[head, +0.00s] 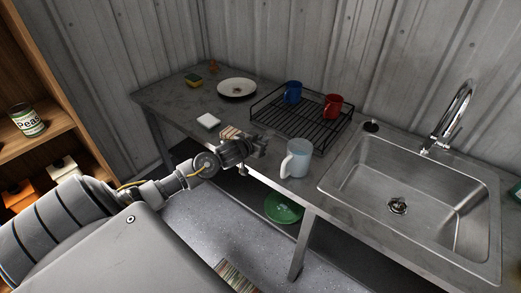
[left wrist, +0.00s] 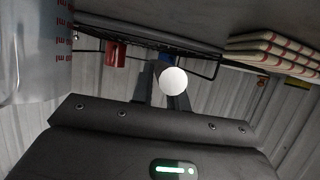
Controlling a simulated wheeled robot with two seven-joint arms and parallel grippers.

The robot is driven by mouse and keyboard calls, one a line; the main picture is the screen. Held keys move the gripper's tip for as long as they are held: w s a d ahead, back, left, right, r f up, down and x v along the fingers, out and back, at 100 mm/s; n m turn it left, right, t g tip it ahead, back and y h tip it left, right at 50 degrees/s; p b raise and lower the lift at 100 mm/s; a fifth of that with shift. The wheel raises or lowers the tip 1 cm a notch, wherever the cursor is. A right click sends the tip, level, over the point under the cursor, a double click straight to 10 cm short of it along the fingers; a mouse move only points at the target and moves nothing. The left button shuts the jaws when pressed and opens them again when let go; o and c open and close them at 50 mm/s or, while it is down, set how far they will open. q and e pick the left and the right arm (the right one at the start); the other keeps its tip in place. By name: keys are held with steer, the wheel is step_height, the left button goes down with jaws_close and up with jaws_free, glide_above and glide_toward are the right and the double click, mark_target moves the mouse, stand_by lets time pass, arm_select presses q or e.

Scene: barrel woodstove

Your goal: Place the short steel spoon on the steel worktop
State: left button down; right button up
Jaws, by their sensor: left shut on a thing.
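The steel worktop (head: 178,108) runs along the wall, with a bare stretch at its left. My left gripper (head: 258,146) is at the front edge of the worktop, left of the measuring jug. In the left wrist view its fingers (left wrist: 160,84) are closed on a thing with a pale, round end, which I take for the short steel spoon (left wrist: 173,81). The rest of the spoon is hidden, and I cannot make it out in the head view. I cannot tell whether it touches the worktop. My right gripper is not in view.
A clear measuring jug (head: 297,160) stands close right of the gripper. A checked cloth (head: 229,131) lies behind it. A black rack (head: 292,122) holds a blue mug (head: 292,92) and a red mug (head: 333,106). A plate (head: 237,88) and sink (head: 410,190) flank the rack.

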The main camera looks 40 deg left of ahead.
arm_select(q)
steer(key=shift+r, duration=2.25)
